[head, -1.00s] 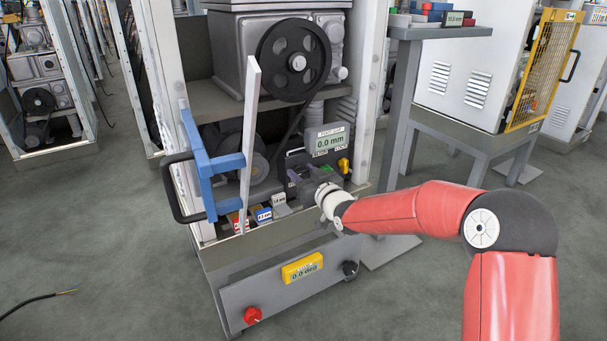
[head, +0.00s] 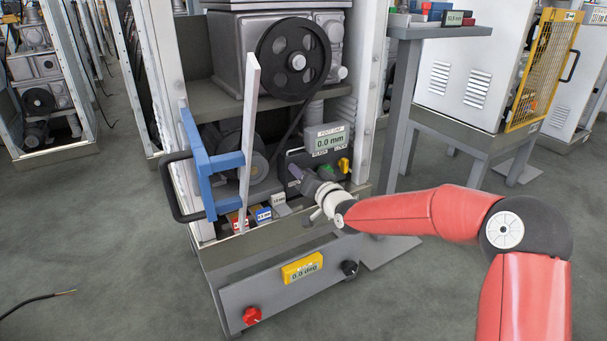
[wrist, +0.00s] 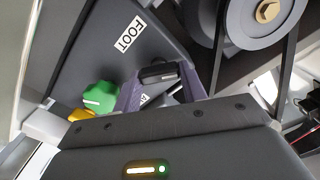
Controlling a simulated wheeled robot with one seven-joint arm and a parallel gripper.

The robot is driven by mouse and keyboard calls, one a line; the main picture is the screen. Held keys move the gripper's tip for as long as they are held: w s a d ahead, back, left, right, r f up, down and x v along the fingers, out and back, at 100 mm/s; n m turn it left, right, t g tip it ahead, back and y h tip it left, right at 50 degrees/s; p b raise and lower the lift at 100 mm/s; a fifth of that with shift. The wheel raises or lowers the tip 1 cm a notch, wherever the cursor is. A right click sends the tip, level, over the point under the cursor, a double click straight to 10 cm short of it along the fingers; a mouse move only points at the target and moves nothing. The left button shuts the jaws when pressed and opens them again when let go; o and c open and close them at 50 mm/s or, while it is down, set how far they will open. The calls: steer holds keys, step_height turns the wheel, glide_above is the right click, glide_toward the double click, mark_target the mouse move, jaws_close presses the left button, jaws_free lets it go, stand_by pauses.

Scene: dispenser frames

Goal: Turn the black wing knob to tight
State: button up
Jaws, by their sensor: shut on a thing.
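The black wing knob (wrist: 158,73) shows in the wrist view between the two purple fingers of my gripper (wrist: 165,80). The fingers are shut on it. It sits on the dark panel labelled FOOT (wrist: 130,33); its tight and loose markings cannot be read. In the head view my gripper (head: 297,174) reaches the panel from the right, below the foot gap display (head: 328,139), which reads 0.0 mm. There the knob is hidden by the gripper.
A green knob (wrist: 100,97) and a yellow part (wrist: 80,115) are beside the gripper. A belt and pulley (head: 293,62) are above. A blue bracket (head: 205,165) with a black handle is at left.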

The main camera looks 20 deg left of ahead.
steer(key=m, duration=0.5)
steer(key=shift+w+d+f+m, duration=0.1)
steer(key=shift+f+m, duration=0.05)
steer(key=shift+m, duration=0.15)
steer(key=m+b, duration=0.1)
steer(key=m, duration=0.4)
steer(key=shift+m+b, duration=0.3)
steer(key=shift+m, duration=0.1)
steer(key=o, duration=1)
steer(key=v, duration=0.7)
steer(key=shift+s+d, duration=0.25)
steer(key=shift+s, duration=0.05)
